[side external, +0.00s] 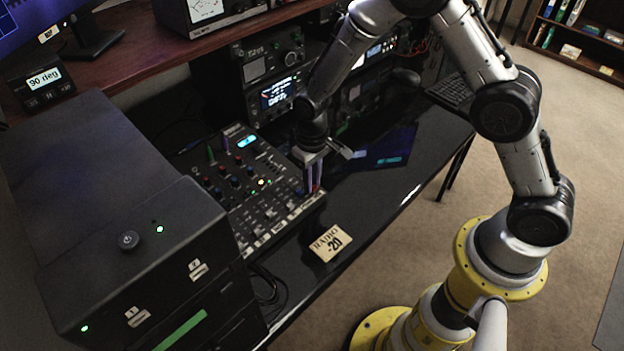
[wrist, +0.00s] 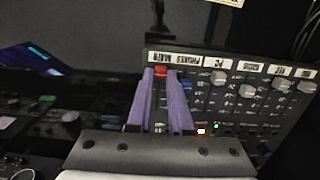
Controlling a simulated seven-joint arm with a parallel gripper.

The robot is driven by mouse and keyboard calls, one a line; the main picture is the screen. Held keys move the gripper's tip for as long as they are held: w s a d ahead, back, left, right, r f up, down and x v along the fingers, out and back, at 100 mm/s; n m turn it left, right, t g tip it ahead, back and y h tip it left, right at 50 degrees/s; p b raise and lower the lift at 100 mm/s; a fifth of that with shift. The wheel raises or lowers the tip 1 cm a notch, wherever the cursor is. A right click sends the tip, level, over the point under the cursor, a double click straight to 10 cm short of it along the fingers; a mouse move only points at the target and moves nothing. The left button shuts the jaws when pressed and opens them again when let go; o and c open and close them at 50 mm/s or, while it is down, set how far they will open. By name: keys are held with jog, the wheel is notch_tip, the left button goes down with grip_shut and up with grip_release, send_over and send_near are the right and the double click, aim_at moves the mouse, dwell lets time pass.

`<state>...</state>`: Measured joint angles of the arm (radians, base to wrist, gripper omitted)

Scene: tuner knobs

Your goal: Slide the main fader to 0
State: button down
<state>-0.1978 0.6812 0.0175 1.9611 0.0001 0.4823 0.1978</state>
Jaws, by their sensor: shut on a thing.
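The mixer (side external: 258,185) lies on the black desk, with knobs at the back and a row of faders along its front edge. In the wrist view the main fader's red cap (wrist: 160,71) sits under the label read as MAIN at the end of the row. My gripper (wrist: 163,72) has its two purple fingers on either side of this cap and is shut on it. In the side view my gripper (side external: 314,190) points down at the mixer's right front corner, and its fingers hide the cap. The fader's scale reading cannot be made out.
A blue fader cap (wrist: 186,85) is close beside my finger, with several pale caps further along. A card reading "RADIO -20" (side external: 330,242) lies in front of the mixer. A dark cabinet (side external: 125,210) stands at the left. Radio gear (side external: 275,92) stands behind.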

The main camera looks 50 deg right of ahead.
aim_at(299, 179)
jog(key=shift+r, duration=0.1)
dwell(0.3)
jog(key=shift+w+r, duration=0.15)
jog(key=shift+w, duration=1.05)
jog(key=shift+w+r, duration=0.1)
jog(key=shift+w, duration=1.05)
jog(key=c, duration=1.1)
grip_release()
jog(key=shift+s, duration=0.1)
notch_tip(299, 179, up, 14)
jog(key=shift+f, duration=0.1)
